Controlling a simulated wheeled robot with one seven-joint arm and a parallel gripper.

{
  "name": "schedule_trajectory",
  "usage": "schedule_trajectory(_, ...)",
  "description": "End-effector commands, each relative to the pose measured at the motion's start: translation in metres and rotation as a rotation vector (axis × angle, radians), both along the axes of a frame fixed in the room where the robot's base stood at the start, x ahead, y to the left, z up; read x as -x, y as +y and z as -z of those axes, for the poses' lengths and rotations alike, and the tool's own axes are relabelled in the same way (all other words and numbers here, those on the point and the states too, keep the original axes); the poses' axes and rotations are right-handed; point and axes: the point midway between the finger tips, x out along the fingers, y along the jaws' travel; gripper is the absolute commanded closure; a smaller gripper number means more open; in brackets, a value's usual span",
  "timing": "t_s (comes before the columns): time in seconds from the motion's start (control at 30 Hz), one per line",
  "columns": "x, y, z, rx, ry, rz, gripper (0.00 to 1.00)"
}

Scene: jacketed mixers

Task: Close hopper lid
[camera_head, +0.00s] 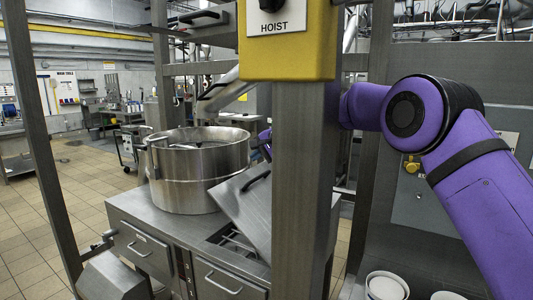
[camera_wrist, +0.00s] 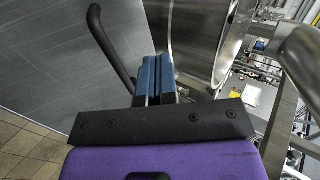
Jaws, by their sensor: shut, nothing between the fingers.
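The hopper lid (camera_head: 250,212) is a flat grey steel plate, raised and tilted over a rectangular opening with a grate (camera_head: 232,243) in the cabinet top. Its black bar handle (camera_head: 257,180) is near the upper edge. In the wrist view the lid (camera_wrist: 55,60) fills the left side, with the handle (camera_wrist: 106,48) just left of the fingers. My gripper (camera_wrist: 157,75) has blue fingertips closed together, empty, close beside the handle; I cannot tell whether they touch the lid. In the head view a post hides most of my gripper.
A round steel vessel (camera_head: 198,170) stands on the cabinet left of the lid. The yellow hoist box (camera_head: 287,50) and its steel post (camera_head: 300,180) stand in front of my arm. White bowls (camera_head: 385,287) are at the lower right. Tiled floor at left is open.

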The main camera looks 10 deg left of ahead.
Motion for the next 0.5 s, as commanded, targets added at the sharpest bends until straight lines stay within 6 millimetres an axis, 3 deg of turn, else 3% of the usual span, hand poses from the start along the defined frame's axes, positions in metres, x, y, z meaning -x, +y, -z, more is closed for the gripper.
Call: schedule_trajectory(0.5,-0.0024,0.0051,0.0035,0.0,-0.001,-0.001,1.0)
